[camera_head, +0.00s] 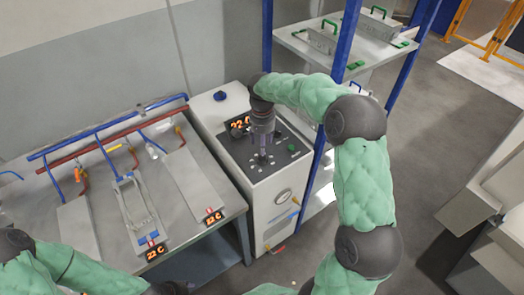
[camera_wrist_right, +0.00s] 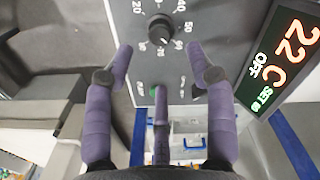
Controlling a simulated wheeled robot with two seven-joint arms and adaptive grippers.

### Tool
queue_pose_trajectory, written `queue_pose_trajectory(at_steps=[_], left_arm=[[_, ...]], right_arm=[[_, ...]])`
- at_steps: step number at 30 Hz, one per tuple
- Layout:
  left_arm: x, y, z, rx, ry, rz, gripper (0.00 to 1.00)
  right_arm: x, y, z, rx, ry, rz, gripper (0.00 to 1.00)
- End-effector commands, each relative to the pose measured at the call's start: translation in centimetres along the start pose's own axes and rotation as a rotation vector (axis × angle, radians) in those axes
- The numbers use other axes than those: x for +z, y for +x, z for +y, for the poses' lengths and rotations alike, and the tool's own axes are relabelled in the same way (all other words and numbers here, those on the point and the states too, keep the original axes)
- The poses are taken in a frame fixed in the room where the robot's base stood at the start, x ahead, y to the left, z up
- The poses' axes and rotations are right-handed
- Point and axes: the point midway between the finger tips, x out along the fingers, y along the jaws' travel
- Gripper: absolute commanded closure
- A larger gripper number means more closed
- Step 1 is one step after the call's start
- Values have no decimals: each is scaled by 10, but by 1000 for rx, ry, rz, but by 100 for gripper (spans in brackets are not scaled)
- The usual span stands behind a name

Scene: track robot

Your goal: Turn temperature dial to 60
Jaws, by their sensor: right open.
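The temperature dial (camera_wrist_right: 161,30) is a black round knob with a ring of printed numbers on the grey panel. It is near the top middle of the right wrist view. My right gripper (camera_wrist_right: 160,62) is open, its purple fingers spread on both sides below the dial in the picture, with nothing between them. In the head view my right gripper (camera_head: 262,150) points down over the panel of the white cabinet (camera_head: 270,205) and hides the dial. The display (camera_wrist_right: 282,62) reads 22 C, OFF and a SET line. My left arm is at the lower left; its gripper is not clearly visible.
A green button (camera_wrist_right: 154,91) sits beside the dial. A metal table (camera_head: 95,195) with plates, pipes and small displays stands left of the cabinet. A blue-posted shelf (camera_head: 345,45) with metal boxes stands behind it to the right.

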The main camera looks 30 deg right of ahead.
Motion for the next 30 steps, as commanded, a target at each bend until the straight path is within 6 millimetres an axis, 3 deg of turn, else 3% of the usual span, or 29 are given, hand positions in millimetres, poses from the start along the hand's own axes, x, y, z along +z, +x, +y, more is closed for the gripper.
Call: queue_pose_trajectory(at_steps=[3,9,30], left_arm=[[0,0,0,0,0,0,60],[0,0,0,0,0,0,60],[0,0,0,0,0,0,60]], right_arm=[[0,-20,0,-1,-1,1,44],[0,-38,0,0,-2,0,44],[0,-40,0,1,-1,-1,44]])
